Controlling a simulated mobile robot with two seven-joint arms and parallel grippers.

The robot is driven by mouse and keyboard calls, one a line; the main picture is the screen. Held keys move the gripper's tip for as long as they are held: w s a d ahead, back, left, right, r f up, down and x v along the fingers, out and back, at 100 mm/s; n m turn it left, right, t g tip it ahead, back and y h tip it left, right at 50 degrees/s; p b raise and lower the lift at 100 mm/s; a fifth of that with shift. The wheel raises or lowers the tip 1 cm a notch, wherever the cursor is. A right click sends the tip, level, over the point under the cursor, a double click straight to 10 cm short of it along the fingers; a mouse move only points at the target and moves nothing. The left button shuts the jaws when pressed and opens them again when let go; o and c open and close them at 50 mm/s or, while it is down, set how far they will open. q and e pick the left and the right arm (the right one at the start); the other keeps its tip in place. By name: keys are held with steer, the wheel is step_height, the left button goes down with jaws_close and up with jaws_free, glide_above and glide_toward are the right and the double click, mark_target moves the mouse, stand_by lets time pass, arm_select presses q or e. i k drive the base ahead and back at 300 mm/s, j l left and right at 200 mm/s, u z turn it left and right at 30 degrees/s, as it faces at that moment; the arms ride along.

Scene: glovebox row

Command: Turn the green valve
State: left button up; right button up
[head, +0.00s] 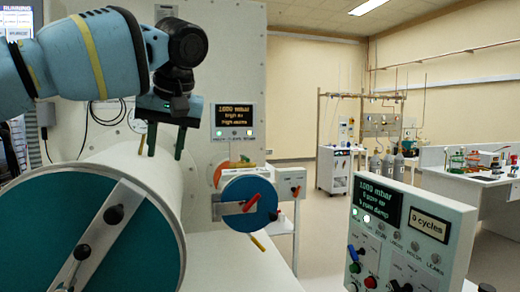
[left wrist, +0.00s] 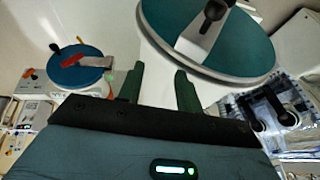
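My left gripper (head: 166,145) is open and empty, pointing down above the big white cylinder (head: 150,165). In the left wrist view its two dark green fingers (left wrist: 160,90) stand apart with nothing between them. No clear green valve shows. A small orange and green part (head: 235,165) sits behind the small blue round door (head: 238,188), partly hidden; I cannot tell if it is the valve. The small door has a red handle (head: 251,203) and also shows in the left wrist view (left wrist: 75,77). My right gripper is not in view.
The cylinder's large teal door (head: 50,215) has a metal bar with black knobs. A yellow lever (head: 257,242) is below the small door. A control panel (head: 410,235) with displays and buttons stands at front right. Open floor (head: 320,225) lies between.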

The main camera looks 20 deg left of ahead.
mark_target(243, 156)
steer(key=i, duration=1.25)
